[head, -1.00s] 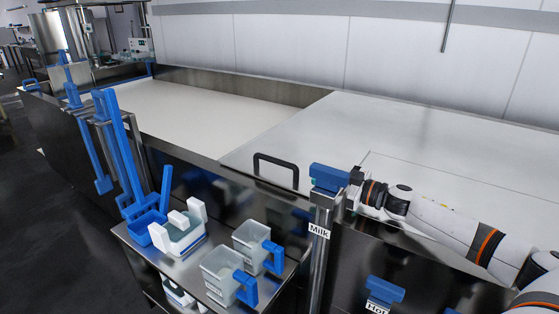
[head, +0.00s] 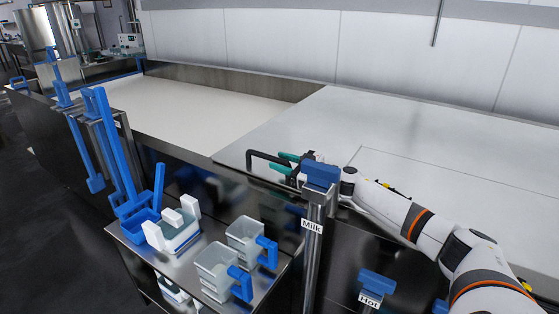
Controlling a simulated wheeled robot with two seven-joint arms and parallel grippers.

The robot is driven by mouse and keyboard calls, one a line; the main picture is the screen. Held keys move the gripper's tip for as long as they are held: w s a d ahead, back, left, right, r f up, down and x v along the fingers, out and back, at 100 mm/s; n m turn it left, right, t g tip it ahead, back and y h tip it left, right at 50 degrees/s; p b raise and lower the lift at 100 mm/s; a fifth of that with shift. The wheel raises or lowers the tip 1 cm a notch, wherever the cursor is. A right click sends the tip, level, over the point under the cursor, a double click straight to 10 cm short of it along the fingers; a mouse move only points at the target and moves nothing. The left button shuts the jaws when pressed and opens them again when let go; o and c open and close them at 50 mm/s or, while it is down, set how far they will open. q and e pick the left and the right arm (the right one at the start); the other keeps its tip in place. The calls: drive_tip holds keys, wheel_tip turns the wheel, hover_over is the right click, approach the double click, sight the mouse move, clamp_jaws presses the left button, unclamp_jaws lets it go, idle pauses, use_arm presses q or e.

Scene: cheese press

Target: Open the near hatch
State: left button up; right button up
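The near hatch (head: 330,125) is a flat grey metal lid lying closed over the right part of the long vat. A black bar handle (head: 256,153) stands at its front left corner. My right gripper (head: 279,161) reaches in from the right, low over the lid's front edge. Its two teal fingers are apart and lie at the right end of the handle, one farther back and one nearer. Whether they touch the bar cannot be told. The blue Milk valve handle (head: 321,173) hides part of the gripper's body. My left gripper is not in view.
The Milk pipe (head: 312,250) stands just in front of my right gripper, and a Hot valve (head: 377,284) is lower right. A metal cart (head: 205,242) with white moulds and blue-handled tubs stands at front left. The vat's open left part holds white liquid (head: 190,105).

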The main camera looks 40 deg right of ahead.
drive_tip(key=shift+w+a, duration=0.25)
drive_tip(key=shift+w, duration=0.25)
clamp_jaws()
drive_tip(key=shift+r, duration=0.1)
